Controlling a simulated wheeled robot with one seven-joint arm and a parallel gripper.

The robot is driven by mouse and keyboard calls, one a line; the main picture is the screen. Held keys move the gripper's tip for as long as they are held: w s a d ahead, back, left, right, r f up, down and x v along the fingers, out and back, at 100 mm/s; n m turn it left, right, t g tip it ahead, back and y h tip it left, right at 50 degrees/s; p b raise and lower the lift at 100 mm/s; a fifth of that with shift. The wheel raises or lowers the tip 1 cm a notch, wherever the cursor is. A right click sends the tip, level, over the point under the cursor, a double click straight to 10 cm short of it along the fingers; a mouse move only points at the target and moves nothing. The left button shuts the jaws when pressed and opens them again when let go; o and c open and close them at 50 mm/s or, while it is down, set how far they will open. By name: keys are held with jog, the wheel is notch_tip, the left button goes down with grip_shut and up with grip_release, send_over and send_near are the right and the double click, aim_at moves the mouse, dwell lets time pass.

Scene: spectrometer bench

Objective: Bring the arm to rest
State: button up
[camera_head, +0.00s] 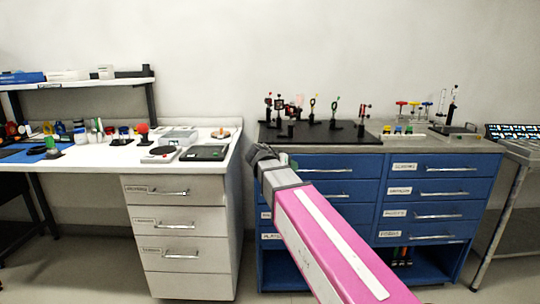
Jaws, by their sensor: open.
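My arm, pink with a white stripe, reaches from the lower right up to the middle of the picture. At its far end, past a grey band, is my dark gripper (262,155). It shows small in front of the gap between the white desk (110,158) and the blue cabinet bench (335,165). My gripper is open, and I see nothing held in it. Its fingers are hard to make out at this size. It appears apart from both benches, though the exact distance is unclear.
A black optics board (340,135) with several upright mounts stands on the blue bench. A balance-like device (205,152) and a red-topped item (142,129) stand on the white desk. A cart (515,150) is at far right. The wall above is clear.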

jog(key=s+d+f+n+g+y, duration=0.1)
jog(key=s+d+f+g+y, duration=0.1)
jog(key=s+f, duration=0.4)
jog(key=s+d+f+n+g+y, duration=0.2)
jog(key=s+d+f+g+y, duration=0.1)
jog(key=f, duration=1.2)
jog(key=s+d+f+n+g+y, duration=0.1)
jog(key=s+d+f+y, duration=0.3)
jog(key=s+f, duration=0.6)
jog(key=d+f+g, duration=0.1)
jog(key=d, duration=0.1)
jog(key=shift+d+f+n, duration=0.3)
jog(key=shift+d+n, duration=0.05)
jog(key=shift+n, duration=0.05)
